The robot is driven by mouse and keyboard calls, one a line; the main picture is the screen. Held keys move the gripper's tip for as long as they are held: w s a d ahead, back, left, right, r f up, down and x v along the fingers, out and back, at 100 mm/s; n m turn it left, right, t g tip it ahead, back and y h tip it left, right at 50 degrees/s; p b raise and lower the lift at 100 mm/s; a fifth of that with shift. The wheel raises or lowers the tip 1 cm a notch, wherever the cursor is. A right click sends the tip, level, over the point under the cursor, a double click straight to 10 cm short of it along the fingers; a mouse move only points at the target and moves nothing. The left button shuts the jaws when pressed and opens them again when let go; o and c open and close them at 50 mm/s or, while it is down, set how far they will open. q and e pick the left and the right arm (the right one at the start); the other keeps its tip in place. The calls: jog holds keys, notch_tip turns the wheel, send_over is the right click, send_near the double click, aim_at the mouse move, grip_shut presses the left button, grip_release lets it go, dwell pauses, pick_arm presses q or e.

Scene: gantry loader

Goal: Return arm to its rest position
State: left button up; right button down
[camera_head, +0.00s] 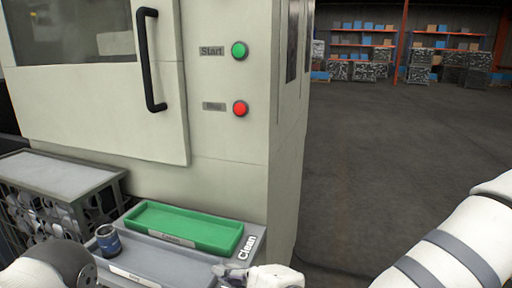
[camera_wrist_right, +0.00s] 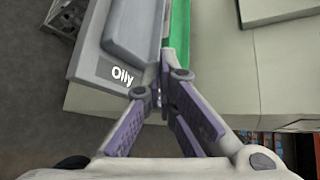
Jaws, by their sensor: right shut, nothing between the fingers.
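My right gripper (camera_head: 228,270) is at the bottom of the head view, beside the grey tray. In the right wrist view the right gripper (camera_wrist_right: 165,70) has its purple-padded fingers together with nothing between them. My right arm (camera_head: 445,245) comes in from the lower right of the head view. Part of my left arm (camera_head: 50,268) shows at the bottom left; its gripper is out of sight.
A grey machine (camera_head: 220,160) has a black door handle (camera_head: 148,60), a green start button (camera_head: 239,51) and a red button (camera_head: 240,108). Right floor is clear.

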jog(key=s+d+f+n+g+h, duration=0.2)
jog(key=s+d+f+n+g, duration=0.15)
jog(key=s+f, duration=0.55)
jog(key=s+d+f+n+g+h, duration=0.1)
jog(key=s+d+f+n+g, duration=0.35)
jog(key=f, duration=0.65)
pick_arm(q)
jog(key=shift+w+d+r+t+p, duration=0.1)
jog(key=shift+w+r+t+p, duration=0.2)
jog(key=shift+r, duration=0.25)
jog(key=shift+w+d+r+t+p, duration=0.1)
jog(key=shift+w+r+p, duration=0.1)
jog(key=shift+r+p, duration=0.25)
pick_arm(e)
jog(key=s+d+f+n+g+h, duration=0.2)
jog(key=s+d+f+n, duration=0.1)
jog(key=s+d, duration=0.6)
jog(key=s+d+f+n+g+h, duration=0.2)
jog(key=s+d+f+n+h, duration=0.1)
jog(key=s+d, duration=0.6)
jog(key=s+f, duration=0.1)
jog(key=s, duration=0.3)
jog(key=shift+d+n+g, duration=0.4)
pick_arm(q)
jog(key=shift+w+a+r, duration=0.1)
pick_arm(e)
jog(key=shift+w+a, duration=0.1)
jog(key=shift+w, duration=0.05)
